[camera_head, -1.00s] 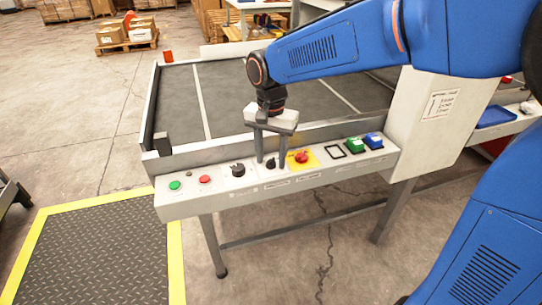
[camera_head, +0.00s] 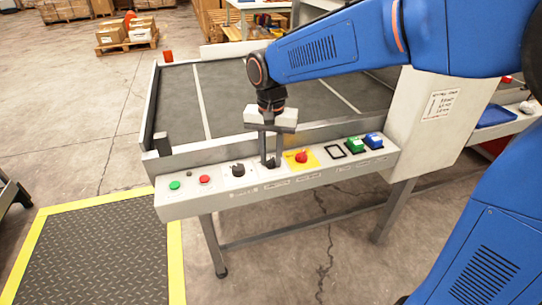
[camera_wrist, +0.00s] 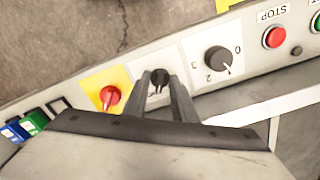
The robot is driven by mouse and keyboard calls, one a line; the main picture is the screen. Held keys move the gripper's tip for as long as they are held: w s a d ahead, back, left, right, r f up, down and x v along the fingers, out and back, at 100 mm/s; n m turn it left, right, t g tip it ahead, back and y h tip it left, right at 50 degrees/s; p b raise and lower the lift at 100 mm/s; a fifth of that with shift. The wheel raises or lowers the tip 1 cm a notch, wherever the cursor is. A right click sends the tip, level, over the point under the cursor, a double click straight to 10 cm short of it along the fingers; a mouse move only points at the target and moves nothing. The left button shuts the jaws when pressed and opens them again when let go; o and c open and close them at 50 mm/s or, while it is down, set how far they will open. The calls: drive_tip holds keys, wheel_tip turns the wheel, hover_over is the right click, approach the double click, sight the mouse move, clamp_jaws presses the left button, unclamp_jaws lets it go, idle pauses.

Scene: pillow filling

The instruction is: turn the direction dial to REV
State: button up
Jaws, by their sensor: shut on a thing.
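The direction dial (camera_wrist: 159,76) is a small black knob on a white plate, between the yellow-backed red button and a larger numbered dial. My gripper (camera_wrist: 159,88) points down at the panel, with one finger on each side of the small knob, shut on it. In the head view my gripper (camera_head: 270,160) covers most of this knob, with its fingers close together. The lettering by the knob is too small to read, so its setting cannot be told.
A grey conveyor bed (camera_head: 225,100) lies behind.

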sight(271, 160)
drive_tip(key=n, duration=1.3)
drive_tip(key=shift+n, duration=0.3)
idle(0.4)
drive_tip(key=o, duration=1)
drive_tip(key=shift+o, duration=0.2)
drive_tip(key=shift+r, duration=0.1)
wheel_tip(271, 160, up, 17)
drive_tip(key=shift+r, duration=0.1)
